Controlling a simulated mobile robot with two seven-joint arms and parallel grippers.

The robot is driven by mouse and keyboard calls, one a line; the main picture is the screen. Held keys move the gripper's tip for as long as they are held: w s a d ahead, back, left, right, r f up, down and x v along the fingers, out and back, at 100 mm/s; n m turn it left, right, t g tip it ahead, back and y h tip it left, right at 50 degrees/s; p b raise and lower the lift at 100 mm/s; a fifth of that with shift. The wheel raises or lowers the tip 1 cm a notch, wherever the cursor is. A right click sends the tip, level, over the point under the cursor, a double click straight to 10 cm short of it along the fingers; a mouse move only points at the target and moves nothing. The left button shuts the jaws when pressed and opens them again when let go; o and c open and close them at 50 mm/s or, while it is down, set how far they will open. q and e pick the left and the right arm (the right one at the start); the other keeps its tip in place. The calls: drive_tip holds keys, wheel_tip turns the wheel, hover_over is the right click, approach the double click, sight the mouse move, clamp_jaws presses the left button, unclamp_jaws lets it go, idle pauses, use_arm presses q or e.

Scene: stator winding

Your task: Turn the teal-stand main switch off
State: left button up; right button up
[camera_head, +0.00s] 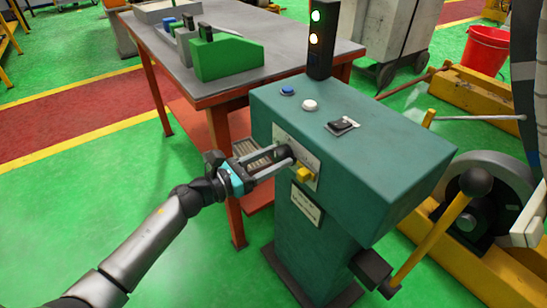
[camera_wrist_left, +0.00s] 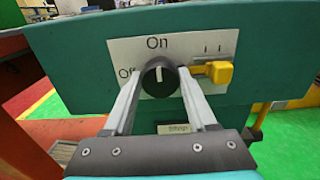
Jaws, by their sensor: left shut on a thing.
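The teal stand (camera_head: 345,150) is in the middle of the head view. Its main switch is a round black knob (camera_wrist_left: 159,78) on a white plate marked "On" above and "Off" at the left. The knob's white pointer line stands about upright, toward "On". My left gripper (camera_head: 284,158) reaches in from the left and is shut on the knob, one finger on each side. In the head view the fingers partly hide the knob. A yellow lever (camera_wrist_left: 220,72) sits just right of the knob on the same plate. My right gripper is not in view.
The stand's top carries a blue button (camera_head: 287,91), a white button (camera_head: 310,105) and a black rocker switch (camera_head: 342,126). A signal tower (camera_head: 320,40) shows green and amber lit. A table (camera_head: 260,75) stands behind left. A ball-ended yellow lever (camera_head: 435,235) is at right.

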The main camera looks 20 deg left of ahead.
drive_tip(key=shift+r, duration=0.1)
use_arm(q)
drive_tip(key=shift+n+p, duration=0.3)
drive_tip(key=shift+n, duration=0.4)
drive_tip(key=shift+n+p, duration=0.3)
drive_tip(key=shift+n, duration=0.5)
drive_tip(key=n+p, duration=0.1)
drive_tip(key=n, duration=0.1)
drive_tip(key=shift+n, duration=0.4)
drive_tip(key=n+p, duration=0.1)
drive_tip(key=n, duration=0.3)
drive_tip(key=shift+p, duration=0.35)
drive_tip(key=n+p, duration=0.1)
drive_tip(key=n, duration=0.3)
drive_tip(key=shift+n+p, duration=0.4)
drive_tip(key=shift+f+n+p, duration=0.1)
drive_tip(key=shift+n+p, duration=0.5)
drive_tip(key=shift+n, duration=1.2)
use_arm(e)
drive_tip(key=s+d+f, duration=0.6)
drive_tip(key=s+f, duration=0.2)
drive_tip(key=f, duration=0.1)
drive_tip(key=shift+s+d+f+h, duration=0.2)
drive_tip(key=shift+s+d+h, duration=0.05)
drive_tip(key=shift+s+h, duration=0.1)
